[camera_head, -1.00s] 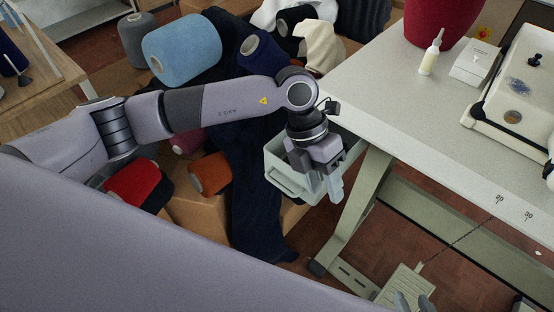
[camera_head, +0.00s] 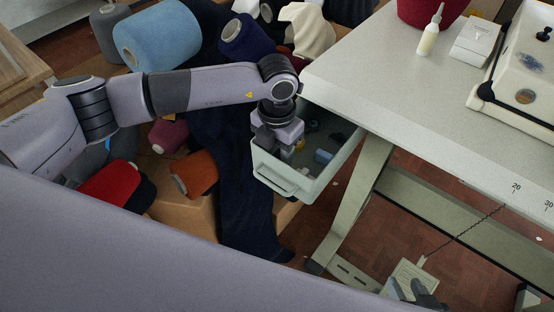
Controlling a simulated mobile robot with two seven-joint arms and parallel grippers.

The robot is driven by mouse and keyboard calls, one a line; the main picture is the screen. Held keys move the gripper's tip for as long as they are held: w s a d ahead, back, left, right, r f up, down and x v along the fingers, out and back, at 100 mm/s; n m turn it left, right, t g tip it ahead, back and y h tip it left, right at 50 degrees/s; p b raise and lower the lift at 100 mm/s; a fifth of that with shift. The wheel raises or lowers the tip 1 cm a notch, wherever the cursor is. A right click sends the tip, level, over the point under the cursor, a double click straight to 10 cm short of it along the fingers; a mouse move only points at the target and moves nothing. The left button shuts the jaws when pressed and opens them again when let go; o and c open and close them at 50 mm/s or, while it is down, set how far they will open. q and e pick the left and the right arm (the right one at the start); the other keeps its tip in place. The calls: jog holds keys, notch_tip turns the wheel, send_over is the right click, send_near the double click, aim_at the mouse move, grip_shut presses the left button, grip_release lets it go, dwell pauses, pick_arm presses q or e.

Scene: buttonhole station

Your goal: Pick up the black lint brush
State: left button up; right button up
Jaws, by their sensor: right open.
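I cannot make out the black lint brush for certain. Small dark items (camera_head: 337,137) lie in the pale grey-green open bin (camera_head: 283,178) beside the table's left end, too small to identify. My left gripper (camera_head: 287,152) points down at the bin's left part; its fingertips are partly hidden and I cannot tell whether they are apart. My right gripper (camera_head: 412,289) is at the bottom edge, low over the pale foot pedal, with its fingers apart and nothing seen between them.
The table (camera_head: 400,85) holds a glue bottle (camera_head: 431,32), a small white box (camera_head: 475,40) and a white machine (camera_head: 520,75). Its leg (camera_head: 352,200) stands right of the bin. Yarn cones, including a light blue one (camera_head: 155,38), and dark cloth (camera_head: 240,200) crowd the left side.

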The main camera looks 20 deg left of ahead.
aim_at(277, 153)
pick_arm(q)
jog(key=shift+f, duration=0.55)
jog(key=c, duration=0.7)
jog(key=shift+c, duration=0.5)
jog(key=shift+r, duration=0.1)
notch_tip(277, 153, up, 20)
jog(key=p, duration=0.1)
jog(key=shift+p, duration=0.4)
jog(key=shift+o, duration=0.5)
